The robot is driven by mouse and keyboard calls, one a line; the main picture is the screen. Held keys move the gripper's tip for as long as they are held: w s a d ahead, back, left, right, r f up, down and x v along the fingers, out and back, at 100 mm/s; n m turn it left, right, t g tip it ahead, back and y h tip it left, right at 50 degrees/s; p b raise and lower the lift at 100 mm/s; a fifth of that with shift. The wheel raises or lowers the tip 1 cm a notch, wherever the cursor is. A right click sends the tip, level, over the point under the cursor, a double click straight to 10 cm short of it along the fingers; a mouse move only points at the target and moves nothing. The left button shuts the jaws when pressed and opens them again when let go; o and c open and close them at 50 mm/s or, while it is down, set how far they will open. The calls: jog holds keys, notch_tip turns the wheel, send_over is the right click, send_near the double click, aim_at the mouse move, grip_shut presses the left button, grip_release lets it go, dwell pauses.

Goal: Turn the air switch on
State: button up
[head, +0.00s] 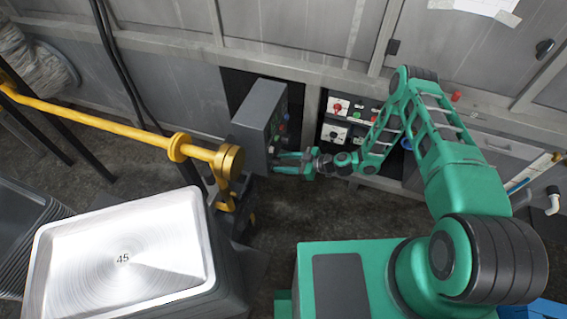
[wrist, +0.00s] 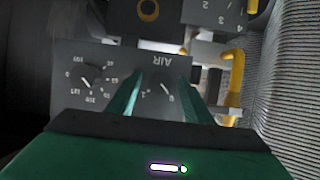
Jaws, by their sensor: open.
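The air switch (wrist: 166,88) is a small dark knob with a pale pointer line on a grey panel. It sits below an upside-down AIR label (wrist: 167,60) in the wrist view, with small marks beside it. My gripper (wrist: 161,79) is open, its two green fingers to the left and right of the switch. I cannot tell whether they touch it. In the head view my gripper (head: 279,163) is at the lower right side of the grey control box (head: 257,112). The switch is not distinguishable there.
A second dial (wrist: 92,78) with numbers sits left of the switch in the wrist view. A yellow pipe (wrist: 235,85) is at the right. In the head view a yellow bar (head: 100,122) reaches the box area, and a metal pan (head: 120,225) stands at the lower left.

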jog(key=c, duration=1.1)
jog(key=shift+o, duration=0.2)
